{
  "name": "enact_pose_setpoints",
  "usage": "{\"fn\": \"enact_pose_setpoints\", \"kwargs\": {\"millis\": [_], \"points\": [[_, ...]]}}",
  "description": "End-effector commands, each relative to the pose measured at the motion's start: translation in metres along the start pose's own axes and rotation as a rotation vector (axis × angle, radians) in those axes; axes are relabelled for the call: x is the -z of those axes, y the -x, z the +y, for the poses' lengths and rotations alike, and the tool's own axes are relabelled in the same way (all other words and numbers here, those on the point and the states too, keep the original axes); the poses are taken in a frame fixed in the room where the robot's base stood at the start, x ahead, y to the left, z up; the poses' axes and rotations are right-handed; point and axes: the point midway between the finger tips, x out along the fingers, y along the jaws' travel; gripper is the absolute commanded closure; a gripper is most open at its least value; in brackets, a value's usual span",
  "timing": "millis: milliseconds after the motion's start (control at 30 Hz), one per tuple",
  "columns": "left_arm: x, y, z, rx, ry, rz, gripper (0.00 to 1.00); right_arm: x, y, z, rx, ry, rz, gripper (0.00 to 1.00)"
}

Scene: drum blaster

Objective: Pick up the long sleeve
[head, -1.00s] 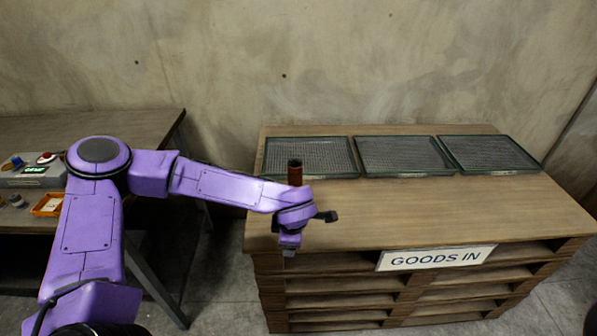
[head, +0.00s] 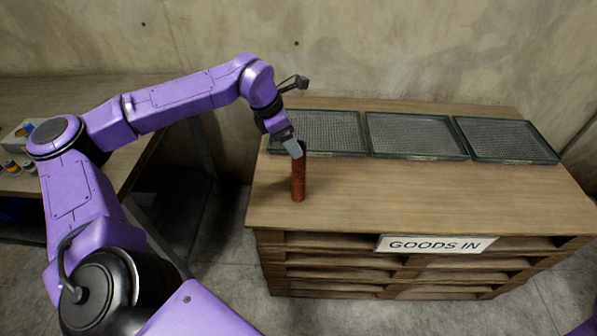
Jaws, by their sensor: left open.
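The long sleeve (head: 298,180) is a reddish-brown cylinder standing upright on the left part of the wooden pallet table, in front of the left mesh tray. My left gripper (head: 296,150) is open and points down at the top of the sleeve. Its fingers overlap the sleeve's upper end in the picture, and I cannot tell whether they touch it. The sleeve's top is partly hidden by the fingers. My right gripper does not show.
Three empty mesh trays, left (head: 325,131), middle (head: 415,136) and right (head: 507,139), line the back of the pallet table (head: 430,200). A "GOODS IN" sign (head: 436,244) is on its front. The tabletop right of the sleeve is clear. Another bench (head: 90,92) stands at left.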

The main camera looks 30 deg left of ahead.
Motion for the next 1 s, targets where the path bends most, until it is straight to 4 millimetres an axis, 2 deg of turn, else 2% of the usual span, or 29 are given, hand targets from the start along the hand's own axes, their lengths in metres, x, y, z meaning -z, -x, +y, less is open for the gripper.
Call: {"fn": "enact_pose_setpoints", "kwargs": {"millis": [100, 200, 467, 500, 567, 700, 1000], "points": [[-0.001, -0.021, -0.001, 0.006, -0.003, 0.008, 0.29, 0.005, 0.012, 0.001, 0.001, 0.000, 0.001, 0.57], [-0.002, -0.039, -0.001, 0.004, -0.005, 0.006, 0.29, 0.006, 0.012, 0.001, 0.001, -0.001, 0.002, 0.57], [-0.003, -0.046, -0.001, 0.002, -0.006, 0.002, 0.29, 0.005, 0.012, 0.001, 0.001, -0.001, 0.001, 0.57], [-0.003, -0.046, -0.001, 0.002, -0.006, 0.003, 0.35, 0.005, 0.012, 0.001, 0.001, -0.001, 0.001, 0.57], [-0.003, -0.046, -0.001, 0.002, -0.006, 0.003, 0.55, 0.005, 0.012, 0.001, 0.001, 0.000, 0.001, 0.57], [-0.003, -0.046, -0.001, 0.002, -0.006, 0.003, 1.00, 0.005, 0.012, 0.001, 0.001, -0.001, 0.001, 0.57], [-0.004, -0.044, -0.001, 0.000, -0.007, -0.001, 1.00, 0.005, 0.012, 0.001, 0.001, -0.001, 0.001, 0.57]]}}
